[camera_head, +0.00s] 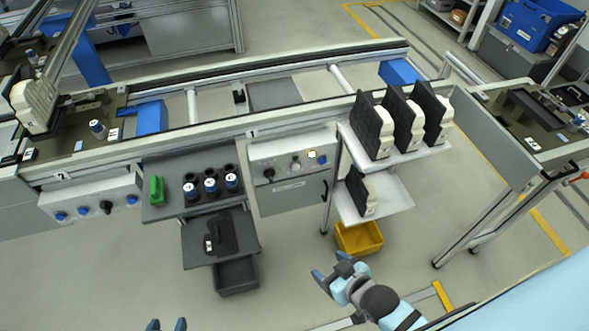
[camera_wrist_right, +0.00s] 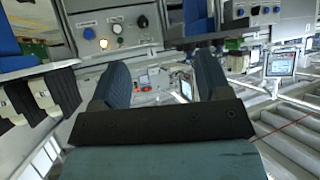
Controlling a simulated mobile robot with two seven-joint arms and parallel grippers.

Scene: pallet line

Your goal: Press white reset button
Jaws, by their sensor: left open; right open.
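A grey control panel (camera_head: 285,178) is mounted on the front of the conveyor line, at the centre of the head view. It carries a black knob (camera_head: 268,173), a small pale button (camera_head: 295,165) and a glowing yellowish-white button (camera_head: 312,154). The right wrist view shows the panel at upper left, with the glowing button (camera_wrist_right: 103,43) and a pale button (camera_wrist_right: 118,28). I cannot read labels identifying the reset button. My right gripper (camera_head: 332,267) is open and empty, below and apart from the panel. My left gripper (camera_head: 166,325) is open at the bottom edge, only its fingertips visible.
A shelf rack (camera_head: 385,200) with black-and-white units stands right of the panel, above a yellow bin (camera_head: 359,238). On the left, a dark shelf (camera_head: 165,208) holds blue-topped cylinders and a green part (camera_head: 157,190).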

